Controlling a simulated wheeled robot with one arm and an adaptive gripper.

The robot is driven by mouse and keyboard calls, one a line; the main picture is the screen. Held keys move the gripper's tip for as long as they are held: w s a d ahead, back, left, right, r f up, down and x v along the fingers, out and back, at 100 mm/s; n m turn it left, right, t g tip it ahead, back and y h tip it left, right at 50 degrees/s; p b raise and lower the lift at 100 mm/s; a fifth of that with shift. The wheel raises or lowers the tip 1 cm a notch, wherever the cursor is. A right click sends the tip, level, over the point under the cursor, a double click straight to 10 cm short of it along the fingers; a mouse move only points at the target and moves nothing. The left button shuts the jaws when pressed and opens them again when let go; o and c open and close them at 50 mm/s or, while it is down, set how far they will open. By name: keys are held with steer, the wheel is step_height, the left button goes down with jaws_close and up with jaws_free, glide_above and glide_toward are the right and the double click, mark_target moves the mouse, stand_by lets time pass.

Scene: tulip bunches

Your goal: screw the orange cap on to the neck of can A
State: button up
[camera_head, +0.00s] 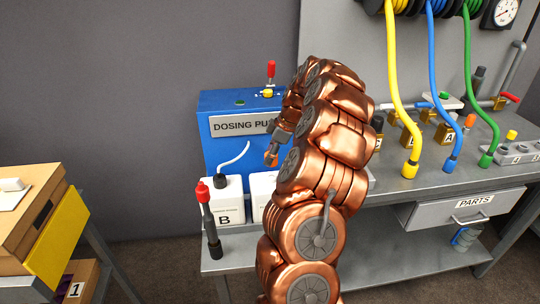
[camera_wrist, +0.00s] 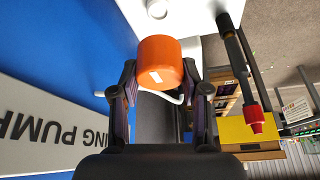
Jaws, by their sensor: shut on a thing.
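My gripper (camera_wrist: 160,95) is shut on the orange cap (camera_wrist: 163,62), which sits between its two fingertips. In the head view my gripper (camera_head: 276,145) hangs in front of the blue dosing pump box with the cap (camera_head: 271,158) at its tip. A white can (camera_head: 262,187) stands below, largely hidden by my arm; its letter cannot be read. In the wrist view a white can top (camera_wrist: 190,12) with a round pale neck (camera_wrist: 157,9) shows at the upper edge. The cap appears apart from this neck.
Can B (camera_head: 229,205) stands just left, with a white hose at its top. A black rod with a red top (camera_head: 204,193) stands beside it. The blue pump box (camera_head: 215,110) is close behind. A workbench (camera_head: 395,184) with hoses and fittings extends right; a table with boxes (camera_head: 25,205) is left.

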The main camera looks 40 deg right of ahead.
mark_target(271, 177)
steer(key=shift+s+f+b, duration=0.1)
steer(key=shift+f+b, duration=0.05)
steer(key=shift+b, duration=0.55)
steer(key=shift+f+b, duration=1.45)
steer(key=shift+f, duration=0.9)
steer(key=shift+f+b, duration=1.05)
steer(key=shift+b, duration=0.05)
steer(key=m+t+h+b, duration=0.1)
steer(key=m, duration=0.3)
steer(key=shift+m+h, duration=0.5)
steer(key=shift+m, duration=0.2)
